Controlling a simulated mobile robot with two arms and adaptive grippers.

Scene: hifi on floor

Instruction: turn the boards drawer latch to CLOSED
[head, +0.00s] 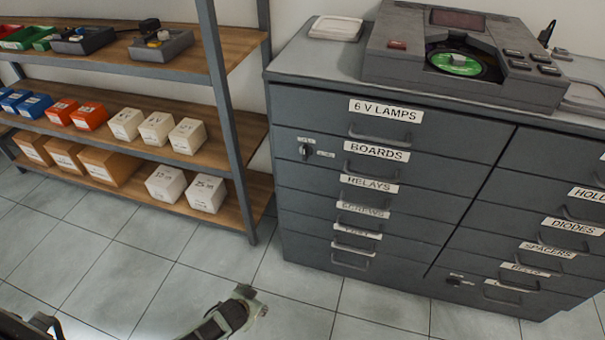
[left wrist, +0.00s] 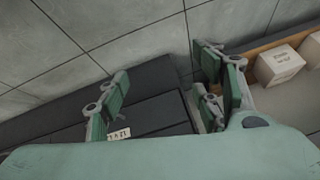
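The boards drawer (head: 420,178) is in the left column of the dark grey cabinet, second from the top, and looks shut. Its latch (head: 305,151) is a small dark knob at the drawer's left end. One small tag sits above the knob and one to its right, both too small to read; the knob seems upright, towards the upper tag. My left gripper (head: 245,303) is low in the head view, over the floor, in front of the cabinet and apart from it. In the left wrist view its green-padded fingers (left wrist: 160,92) are spread with nothing between them. My right gripper is not in view.
A grey player with a green disc (head: 459,64) stands on the cabinet. A second knob (head: 453,282) is on a lower right drawer. A shelf rack (head: 222,90) with boxes and bins stands left of the cabinet. The tiled floor (head: 110,270) before them is clear.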

